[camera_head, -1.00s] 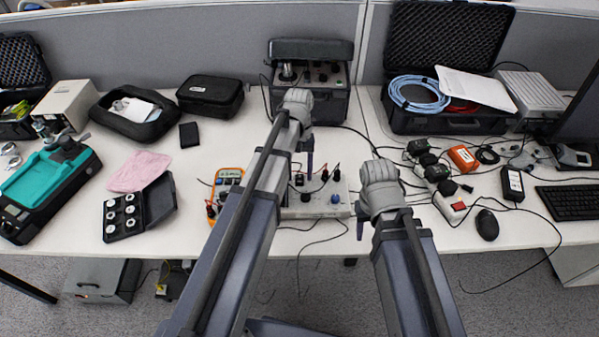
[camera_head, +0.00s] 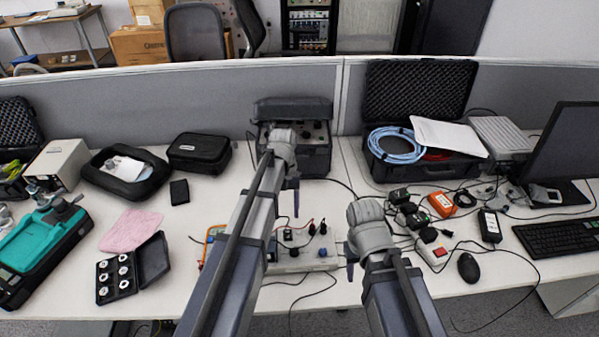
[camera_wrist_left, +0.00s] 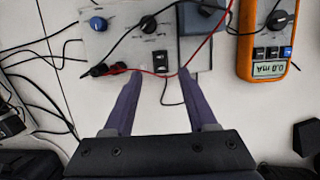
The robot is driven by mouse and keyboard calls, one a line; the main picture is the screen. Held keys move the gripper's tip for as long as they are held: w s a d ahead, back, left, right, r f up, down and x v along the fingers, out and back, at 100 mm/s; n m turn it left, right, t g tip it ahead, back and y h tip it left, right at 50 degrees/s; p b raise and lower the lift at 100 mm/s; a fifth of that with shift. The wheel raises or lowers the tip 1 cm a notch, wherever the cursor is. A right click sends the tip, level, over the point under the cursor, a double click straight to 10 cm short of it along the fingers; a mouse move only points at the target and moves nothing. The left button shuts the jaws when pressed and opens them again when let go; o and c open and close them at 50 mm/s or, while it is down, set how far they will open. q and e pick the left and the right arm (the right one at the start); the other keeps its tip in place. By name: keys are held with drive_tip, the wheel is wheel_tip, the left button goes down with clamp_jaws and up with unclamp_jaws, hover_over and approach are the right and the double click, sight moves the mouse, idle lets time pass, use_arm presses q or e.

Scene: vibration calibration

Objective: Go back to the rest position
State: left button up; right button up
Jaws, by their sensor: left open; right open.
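My left gripper (camera_head: 293,198) is over the middle of the desk, in front of the grey cased instrument. In the left wrist view it (camera_wrist_left: 160,74) is open and empty, its two purple fingers apart above a light control panel (camera_wrist_left: 112,32) with knobs and red and black leads. That panel (camera_head: 310,258) lies between my arms in the head view. My right gripper (camera_head: 350,272) points down at the panel's right end, mostly hidden by its own wrist; it is open, and I see nothing held.
An orange multimeter (camera_wrist_left: 245,70) lies beside the panel, its display lit. The grey cased instrument (camera_head: 318,160) stands at the back. A monitor (camera_head: 560,150), keyboard (camera_head: 560,237) and mouse (camera_head: 468,268) are at right. Loose cables cross the desk. A partition (camera_head: 215,95) closes the back.

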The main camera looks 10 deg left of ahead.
use_arm(q)
drive_tip(key=s+d+m+t+y, duration=0.1)
drive_tip(key=s+d+m, duration=0.2)
drive_tip(key=s+d, duration=0.2)
drive_tip(key=s+d+m+t+y, duration=0.1)
drive_tip(key=s+d+m, duration=0.3)
drive_tip(key=s, duration=0.7)
drive_tip(key=shift+d+f+t, duration=0.25)
drive_tip(key=shift+d+t, duration=0.05)
drive_tip(key=shift+d, duration=0.65)
